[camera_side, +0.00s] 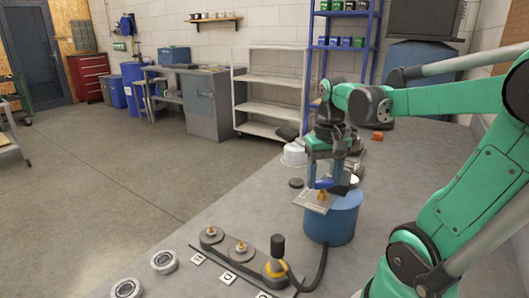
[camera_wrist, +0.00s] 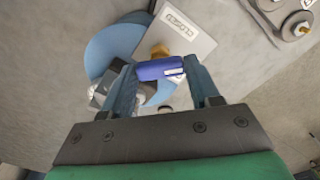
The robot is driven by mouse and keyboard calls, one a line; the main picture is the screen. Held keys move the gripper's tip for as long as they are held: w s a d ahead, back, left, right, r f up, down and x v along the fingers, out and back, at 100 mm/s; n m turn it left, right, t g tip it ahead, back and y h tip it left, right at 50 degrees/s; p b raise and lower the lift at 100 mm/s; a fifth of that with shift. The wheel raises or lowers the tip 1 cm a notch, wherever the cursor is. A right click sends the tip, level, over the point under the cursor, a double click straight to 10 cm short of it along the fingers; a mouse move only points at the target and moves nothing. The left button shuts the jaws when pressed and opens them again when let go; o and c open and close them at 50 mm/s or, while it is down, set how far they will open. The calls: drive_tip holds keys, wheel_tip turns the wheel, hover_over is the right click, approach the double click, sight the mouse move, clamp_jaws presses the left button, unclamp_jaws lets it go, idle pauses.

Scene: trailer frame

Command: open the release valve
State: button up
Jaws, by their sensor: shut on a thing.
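The release valve has a blue handle (camera_side: 324,184) and a brass body (camera_side: 321,196), on top of a blue tank (camera_side: 330,222). In the wrist view the blue handle (camera_wrist: 160,69) lies crosswise between my two fingers, with the brass body (camera_wrist: 160,50) just beyond it. A pale plate (camera_wrist: 186,36) beside the valve carries lettering that seems to read CLOSED; the plate also shows in the side view (camera_side: 312,203). My gripper (camera_side: 322,180) points down over the tank and is shut on the blue handle. My fingers hide part of the valve.
A black hose (camera_side: 318,268) runs from the tank to a strip with several brass fittings (camera_side: 240,247). Round metal parts (camera_side: 164,262) lie at the front left. A clear bowl (camera_side: 293,155) and a dark disc (camera_side: 296,183) sit left of the tank. Bare bench lies between.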

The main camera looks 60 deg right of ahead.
sight(324, 180)
drive_tip(key=m, duration=0.4)
drive_tip(key=shift+m, duration=2.3)
drive_tip(key=o, duration=1)
drive_tip(key=shift+r, duration=0.15)
drive_tip(key=shift+r, duration=2.7)
